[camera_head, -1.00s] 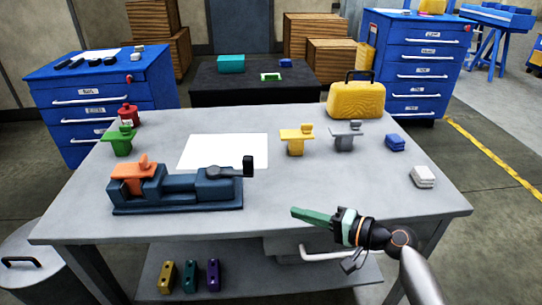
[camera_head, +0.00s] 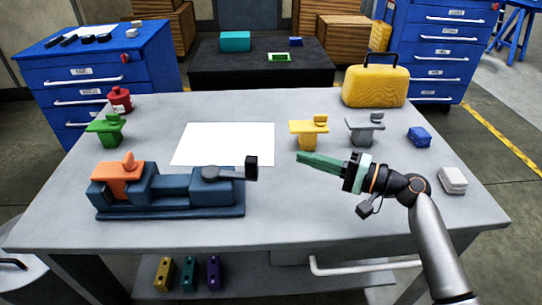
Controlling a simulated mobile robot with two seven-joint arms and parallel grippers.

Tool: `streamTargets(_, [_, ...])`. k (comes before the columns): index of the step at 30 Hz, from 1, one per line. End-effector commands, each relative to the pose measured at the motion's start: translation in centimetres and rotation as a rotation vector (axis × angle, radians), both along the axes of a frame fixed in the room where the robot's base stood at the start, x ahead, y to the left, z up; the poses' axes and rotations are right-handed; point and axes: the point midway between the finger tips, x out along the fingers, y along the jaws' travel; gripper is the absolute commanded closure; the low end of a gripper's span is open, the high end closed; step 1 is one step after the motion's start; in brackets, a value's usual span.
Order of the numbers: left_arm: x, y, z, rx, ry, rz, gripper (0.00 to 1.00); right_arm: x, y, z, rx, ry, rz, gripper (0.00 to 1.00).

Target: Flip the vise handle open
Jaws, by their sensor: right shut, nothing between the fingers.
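The dark blue vise (camera_head: 172,195) stands on the left front of the grey table, with an orange piece (camera_head: 118,170) at its left end. Its handle (camera_head: 228,174) is a dark grey lever on top at the right end, lying roughly flat and pointing right, with a black block-shaped grip (camera_head: 251,168). My right gripper (camera_head: 300,158) has green fingers, is shut and empty, and points left above the table. Its tips are a short way right of the handle's grip, apart from it. My left gripper is not in view.
A white sheet (camera_head: 225,144) lies behind the vise. Yellow (camera_head: 308,136), grey (camera_head: 364,131) and green (camera_head: 105,129) pieces stand farther back. A yellow case (camera_head: 375,88), a blue block (camera_head: 419,137) and a white stack (camera_head: 452,181) are at the right. The front middle of the grey table (camera_head: 300,215) is clear.

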Motion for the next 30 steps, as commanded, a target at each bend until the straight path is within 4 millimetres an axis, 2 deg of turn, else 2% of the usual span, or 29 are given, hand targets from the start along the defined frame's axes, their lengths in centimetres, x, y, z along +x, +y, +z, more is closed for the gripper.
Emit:
streamTargets(5, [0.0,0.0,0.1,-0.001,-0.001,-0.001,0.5,0.8,1.6,0.2,0.003,-0.001,0.003,1.0])
streamTargets(18, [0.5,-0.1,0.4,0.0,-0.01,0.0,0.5,5.0,9.1,0.1,0.002,-0.001,0.003,1.0])
streamTargets(24, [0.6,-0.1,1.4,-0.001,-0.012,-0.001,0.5,2.3,9.2,0.1,-0.001,0.0,0.001,1.0])
streamTargets(30, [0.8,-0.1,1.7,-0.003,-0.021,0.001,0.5,1.1,9.4,0.0,-0.001,0.0,0.0,1.0])
